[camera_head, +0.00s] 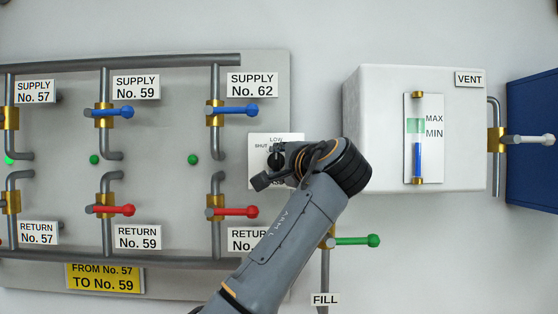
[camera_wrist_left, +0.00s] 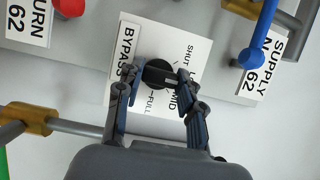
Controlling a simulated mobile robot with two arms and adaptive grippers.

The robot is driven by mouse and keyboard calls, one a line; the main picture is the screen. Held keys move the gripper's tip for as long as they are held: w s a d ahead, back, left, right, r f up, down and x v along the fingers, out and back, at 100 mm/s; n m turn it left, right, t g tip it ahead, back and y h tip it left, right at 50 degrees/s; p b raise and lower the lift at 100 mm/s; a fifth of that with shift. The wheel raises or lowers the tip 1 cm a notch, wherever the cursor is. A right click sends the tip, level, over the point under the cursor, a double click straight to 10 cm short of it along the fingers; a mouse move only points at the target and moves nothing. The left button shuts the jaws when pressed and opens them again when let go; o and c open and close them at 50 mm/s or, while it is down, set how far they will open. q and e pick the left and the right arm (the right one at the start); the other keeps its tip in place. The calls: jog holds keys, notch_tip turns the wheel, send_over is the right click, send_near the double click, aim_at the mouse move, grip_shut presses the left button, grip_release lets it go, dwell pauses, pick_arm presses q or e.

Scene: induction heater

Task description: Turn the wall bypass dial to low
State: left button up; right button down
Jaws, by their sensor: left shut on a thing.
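The bypass dial is a round black knob (camera_wrist_left: 157,72) on a white plate (camera_wrist_left: 190,45) in the left wrist view. The plate reads BYPASS, with SHUT, MID and FULL around the knob; my finger partly covers the lettering near MID. A pale mark on the knob runs toward the MID side, but its exact setting is hard to tell. My left gripper (camera_wrist_left: 156,80) has one finger on each side of the knob and is shut on it. In the head view the plate (camera_head: 256,176) shows LOW at the top and SHUT at upper left; my left gripper (camera_head: 276,166) covers much of it.
Left of the dial are blue supply valve handles (camera_head: 240,110) and red return handles (camera_head: 238,212) on pipes. A green fill handle (camera_head: 355,240) sits below right of my wrist. A white tank (camera_head: 370,110) with a level gauge juts out at right.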

dwell(0.4)
pick_arm(q)
jog(key=o, duration=1.2)
jog(key=shift+c, duration=0.2)
jog(key=shift+s, duration=0.1)
jog(key=v, duration=1.1)
jog(key=shift+s, duration=0.4)
jog(key=shift+d, duration=0.1)
